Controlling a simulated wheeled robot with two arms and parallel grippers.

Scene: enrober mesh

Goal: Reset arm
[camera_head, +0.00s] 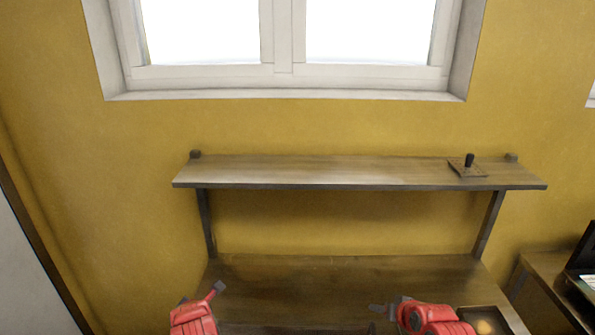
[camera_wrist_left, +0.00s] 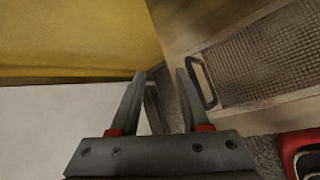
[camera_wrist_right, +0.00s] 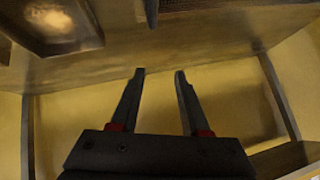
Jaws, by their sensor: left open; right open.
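My left gripper (camera_head: 218,288) is at the lower left of the head view, by the table's left side. In the left wrist view its fingers (camera_wrist_left: 161,75) stand apart with nothing held between them. A wire mesh (camera_wrist_left: 270,55) with a dark handle (camera_wrist_left: 203,82) lies to the right of those fingers. My right gripper (camera_head: 378,308) is low over the right part of the table. In the right wrist view its fingers (camera_wrist_right: 160,75) are apart and empty. A dark handle (camera_wrist_right: 151,12) shows at the top, beyond them.
The wooden table (camera_head: 340,272) stands against the yellow wall. A shelf (camera_head: 320,172) above it holds a small plate with a dark knob (camera_head: 468,165). A dark tray (camera_head: 510,322) with a pale lump is at the table's right. A side table (camera_head: 555,268) stands further right.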

